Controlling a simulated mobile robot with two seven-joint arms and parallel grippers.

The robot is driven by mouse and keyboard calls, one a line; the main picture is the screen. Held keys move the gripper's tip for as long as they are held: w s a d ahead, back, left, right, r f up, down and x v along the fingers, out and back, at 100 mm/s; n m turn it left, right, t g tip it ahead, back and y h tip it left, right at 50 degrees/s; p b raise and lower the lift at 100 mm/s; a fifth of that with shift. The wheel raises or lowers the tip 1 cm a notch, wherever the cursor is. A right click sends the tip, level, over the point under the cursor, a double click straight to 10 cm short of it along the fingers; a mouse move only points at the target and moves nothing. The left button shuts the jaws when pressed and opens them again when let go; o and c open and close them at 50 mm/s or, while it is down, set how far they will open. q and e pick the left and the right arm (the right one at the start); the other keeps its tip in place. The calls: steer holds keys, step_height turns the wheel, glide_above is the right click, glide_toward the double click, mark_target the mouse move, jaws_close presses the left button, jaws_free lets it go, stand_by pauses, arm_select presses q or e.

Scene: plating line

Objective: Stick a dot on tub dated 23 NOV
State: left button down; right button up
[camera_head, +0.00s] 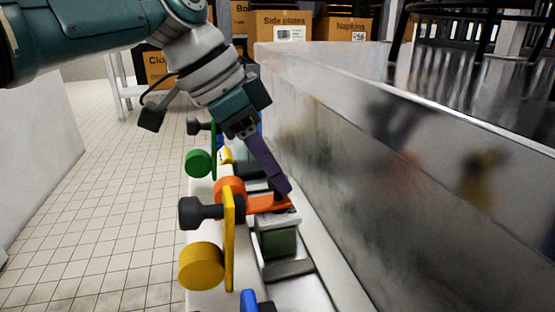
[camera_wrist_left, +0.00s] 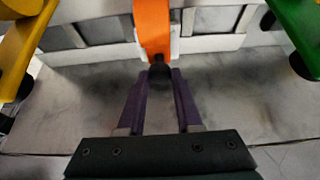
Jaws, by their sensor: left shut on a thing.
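My left gripper (camera_head: 281,190) comes down from the upper left with its purple fingers shut at the end of an orange strip (camera_head: 265,204). In the left wrist view, the fingers (camera_wrist_left: 161,76) close around a small black piece (camera_wrist_left: 159,78) below the orange strip (camera_wrist_left: 153,28). A green tub (camera_head: 277,242) with a pale top stands right under the orange strip; whether they touch cannot be told. No date on it can be read. Another greyish tub (camera_head: 250,160) stands farther back, partly hidden by my arm. My right gripper is not in view.
A yellow upright plate (camera_head: 229,255) with a yellow disc (camera_head: 202,266) stands nearest, with a green disc (camera_head: 198,163) behind and a blue piece (camera_head: 248,301) in front. A tall metal wall (camera_head: 330,180) runs close along the right. Tiled floor lies open at left.

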mark_target(249, 204)
arm_select(q)
steer(key=c, duration=1)
jaws_free()
steer(key=shift+d+r, duration=0.1)
steer(key=shift+d, duration=0.2)
steer(key=shift+c, duration=0.2)
steer(key=o, duration=0.3)
steer(key=shift+w+d, duration=0.15)
steer(key=shift+d, duration=0.2)
steer(key=shift+o, duration=0.7)
steer(key=shift+a, duration=0.3)
steer(key=shift+r, duration=0.2)
steer(key=p+v, duration=0.4)
steer(key=v, duration=0.5)
steer(key=shift+a+r+p, duration=0.2)
steer(key=shift+p, duration=0.1)
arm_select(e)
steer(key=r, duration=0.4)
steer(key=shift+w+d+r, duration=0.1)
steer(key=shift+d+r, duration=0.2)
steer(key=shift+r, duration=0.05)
